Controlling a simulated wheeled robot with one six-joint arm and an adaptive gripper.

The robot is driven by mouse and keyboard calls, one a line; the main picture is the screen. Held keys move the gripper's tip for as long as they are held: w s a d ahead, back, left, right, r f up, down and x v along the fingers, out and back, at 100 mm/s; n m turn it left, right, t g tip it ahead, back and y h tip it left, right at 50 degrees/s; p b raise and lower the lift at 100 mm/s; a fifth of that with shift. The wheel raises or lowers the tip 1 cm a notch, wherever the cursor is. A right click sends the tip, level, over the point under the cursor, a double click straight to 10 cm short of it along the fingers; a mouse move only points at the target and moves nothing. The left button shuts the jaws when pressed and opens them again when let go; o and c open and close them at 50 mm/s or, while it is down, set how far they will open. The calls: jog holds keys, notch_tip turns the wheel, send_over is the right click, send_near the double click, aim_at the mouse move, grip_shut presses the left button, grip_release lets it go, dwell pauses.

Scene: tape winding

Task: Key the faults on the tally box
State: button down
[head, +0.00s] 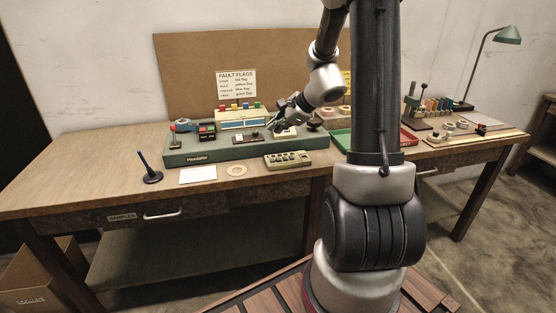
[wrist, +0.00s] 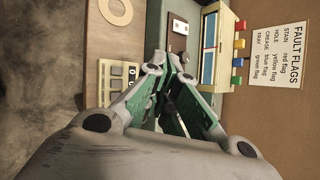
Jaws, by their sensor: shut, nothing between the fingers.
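The tally box (head: 288,160) is a beige box with dark keys at the front of the table, just in front of the green machine. In the wrist view the tally box (wrist: 118,84) lies left of my fingers, with small number windows showing; part of it is hidden behind my finger. My gripper (head: 279,123) is above the green machine, behind and apart from the tally box. In the wrist view my gripper (wrist: 168,62) has its fingertips together, with nothing between them. A FAULT FLAGS card (head: 236,84) leans on the back board and lists stain, hole, crease and another fault with flag colours.
The green machine (head: 192,157) carries a light box with coloured flags (head: 239,107) behind it. A dark pen on a stand (head: 149,170), a white paper (head: 198,175) and a tape ring (head: 236,170) lie left of the tally box. A green tray (head: 341,139) is at the right.

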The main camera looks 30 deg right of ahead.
aim_at(277, 160)
jog(key=shift+f, duration=4.35)
jog(key=shift+f, duration=0.1)
jog(key=shift+f, duration=0.3)
jog(key=shift+f, duration=0.4)
jog(key=shift+r, duration=0.85)
jog(key=shift+r, duration=2.5)
